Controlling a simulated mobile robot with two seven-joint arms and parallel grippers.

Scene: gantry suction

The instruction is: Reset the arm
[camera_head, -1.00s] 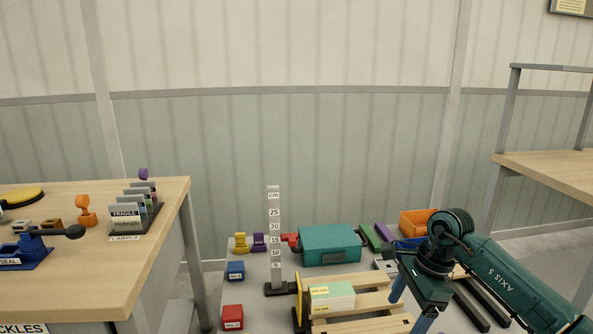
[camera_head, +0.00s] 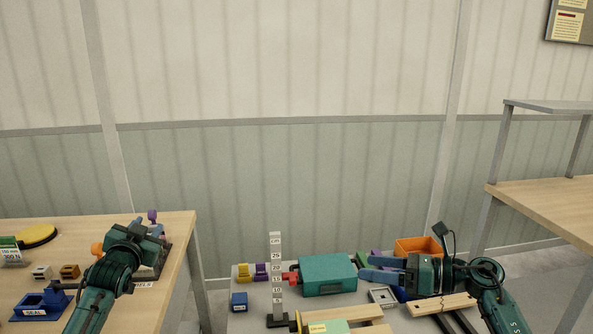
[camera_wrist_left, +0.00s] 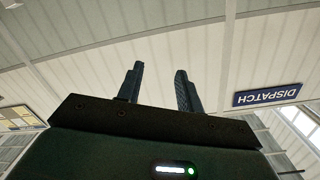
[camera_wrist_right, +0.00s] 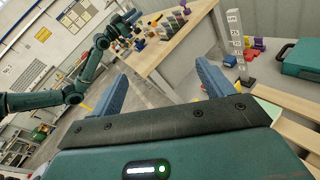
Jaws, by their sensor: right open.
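My left arm (camera_head: 105,275) rises over the left bench in the head view, and its wrist hides part of the label holders. My left gripper (camera_wrist_left: 160,68) shows in the left wrist view with its two fingers apart and nothing between them; it faces up towards the wall and ceiling. My right gripper (camera_head: 364,268) is over the middle table, its blue fingers pointing left beside the teal case (camera_head: 328,274). In the right wrist view its fingers (camera_wrist_right: 162,75) are wide apart and empty.
On the middle table stand a height gauge (camera_head: 277,270), an orange bin (camera_head: 418,246), a blue block (camera_head: 239,301) and a wooden pallet (camera_head: 375,315). A shelf bench (camera_head: 545,205) is at right.

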